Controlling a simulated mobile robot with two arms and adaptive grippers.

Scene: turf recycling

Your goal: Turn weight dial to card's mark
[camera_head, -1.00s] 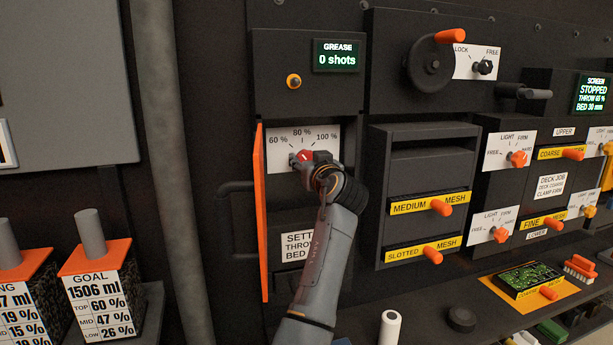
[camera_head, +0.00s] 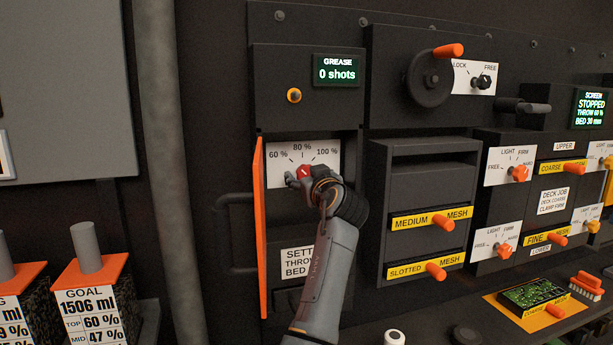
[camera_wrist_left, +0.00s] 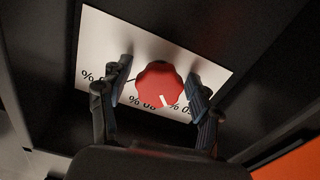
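The weight dial is a red knob (camera_head: 304,171) on a white scale plate (camera_head: 325,150) marked 60 %, 80 % and 100 %. In the left wrist view the knob (camera_wrist_left: 158,84) shows a white pointer between the upside-down 80 % and 60 % labels. My left gripper (camera_head: 303,178) is at the dial. In the wrist view its fingers (camera_wrist_left: 160,86) straddle the knob, with a narrow gap on each side. The white settings card (camera_head: 297,262) below is partly covered by my left arm, hiding its values. My right gripper is out of view.
An open orange-edged door (camera_head: 259,230) stands just left of the dial. The grease display (camera_head: 337,70) above reads 0 shots. The screen display (camera_head: 589,108) reads stopped and appears to show throw 60 %. Mesh drawers (camera_head: 425,220) are to the right.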

